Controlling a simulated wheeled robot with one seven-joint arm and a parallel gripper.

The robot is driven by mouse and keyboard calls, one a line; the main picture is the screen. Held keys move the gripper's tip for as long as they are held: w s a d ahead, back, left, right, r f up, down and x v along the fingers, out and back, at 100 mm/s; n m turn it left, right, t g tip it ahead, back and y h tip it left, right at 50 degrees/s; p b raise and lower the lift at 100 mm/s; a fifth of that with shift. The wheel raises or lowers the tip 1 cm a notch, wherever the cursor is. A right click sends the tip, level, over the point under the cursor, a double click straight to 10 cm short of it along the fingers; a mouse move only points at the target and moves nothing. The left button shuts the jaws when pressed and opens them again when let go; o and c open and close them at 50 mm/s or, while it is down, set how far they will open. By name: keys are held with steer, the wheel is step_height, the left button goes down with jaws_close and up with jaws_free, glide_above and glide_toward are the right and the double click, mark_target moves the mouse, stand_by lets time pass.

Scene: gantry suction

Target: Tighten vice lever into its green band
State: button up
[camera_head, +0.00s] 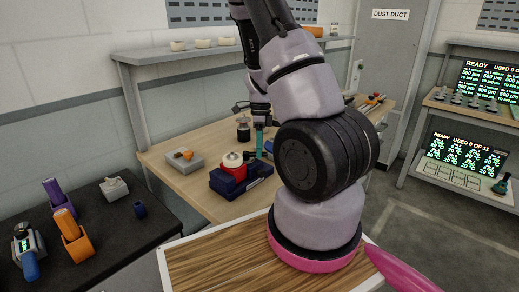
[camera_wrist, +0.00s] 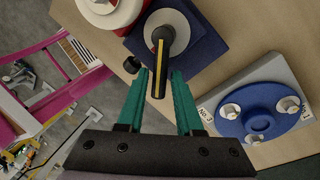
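The dark blue vice (camera_head: 250,180) stands on the wooden bench, with a red and white round part at its left end in the head view. In the wrist view, the vice's blue body (camera_wrist: 205,45) is at the top. Its lever (camera_wrist: 158,62), dark with a yellow stripe, reaches down from a pale round hub (camera_wrist: 170,30). My gripper (camera_wrist: 159,76) has two teal fingers, open, with the lever's end between them and gaps visible on both sides. My gripper also shows in the head view (camera_head: 260,142), partly hidden by my arm. I cannot make out a green band.
A grey block with a blue bolted disc (camera_wrist: 262,122) lies right of my gripper in the wrist view. A grey block with an orange part (camera_head: 184,160) sits left of the vice. A shelf (camera_head: 215,50) runs above the bench (camera_head: 190,190). A black table (camera_head: 110,240) stands left.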

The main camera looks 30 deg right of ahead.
jaws_close()
stand_by(1.2)
